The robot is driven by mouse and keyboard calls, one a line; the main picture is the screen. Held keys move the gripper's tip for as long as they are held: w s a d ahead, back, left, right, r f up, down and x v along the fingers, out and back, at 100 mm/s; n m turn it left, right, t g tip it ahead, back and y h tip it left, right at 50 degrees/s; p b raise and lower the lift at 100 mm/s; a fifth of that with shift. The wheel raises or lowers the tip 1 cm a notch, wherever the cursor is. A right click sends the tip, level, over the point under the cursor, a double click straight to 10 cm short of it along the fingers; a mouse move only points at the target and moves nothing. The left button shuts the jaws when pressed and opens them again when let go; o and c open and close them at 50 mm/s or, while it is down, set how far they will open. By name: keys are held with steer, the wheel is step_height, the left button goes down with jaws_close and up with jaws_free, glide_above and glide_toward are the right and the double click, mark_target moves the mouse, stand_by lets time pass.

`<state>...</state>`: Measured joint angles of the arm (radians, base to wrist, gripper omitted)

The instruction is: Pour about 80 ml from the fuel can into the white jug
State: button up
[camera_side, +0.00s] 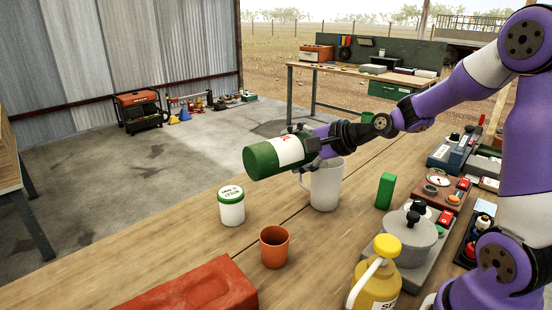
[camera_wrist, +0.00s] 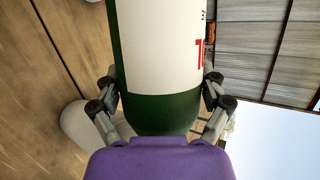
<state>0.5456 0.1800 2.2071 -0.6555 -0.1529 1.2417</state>
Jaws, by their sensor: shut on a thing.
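The fuel can (camera_side: 276,156), a green cylinder with a white label and red lettering, is held in the air, lying almost on its side. Its plain green end points left and slightly down; no opening shows. My gripper (camera_side: 314,147) is shut on it near its right end. In the wrist view my gripper (camera_wrist: 160,85) has a finger on each side of the can (camera_wrist: 155,45). The white jug (camera_side: 325,187) stands upright on the bench, just below my gripper and the can's right end. It shows partly at the lower left of the wrist view (camera_wrist: 78,125). Its contents are hidden.
A white jar with a green lid (camera_side: 231,207) and an orange cup (camera_side: 274,247) stand left and in front of the jug. A green block (camera_side: 385,191), a grey lidded pot (camera_side: 410,238) and a yellow can (camera_side: 376,280) stand right. A red box (camera_side: 190,292) lies in front.

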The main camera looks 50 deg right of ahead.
stand_by(0.3)
steer(key=shift+w+a+f+n+g+h, duration=0.1)
steer(key=shift+a+f+n+g+h, duration=0.1)
steer(key=shift+a+f+n+h, duration=0.25)
steer(key=shift+a+f+n+g+h, duration=0.2)
steer(key=shift+a+f+n+h, duration=0.05)
steer(key=shift+f+n+h, duration=0.35)
steer(key=shift+h, duration=0.25)
steer(key=shift+r, duration=0.1)
stand_by(1.0)
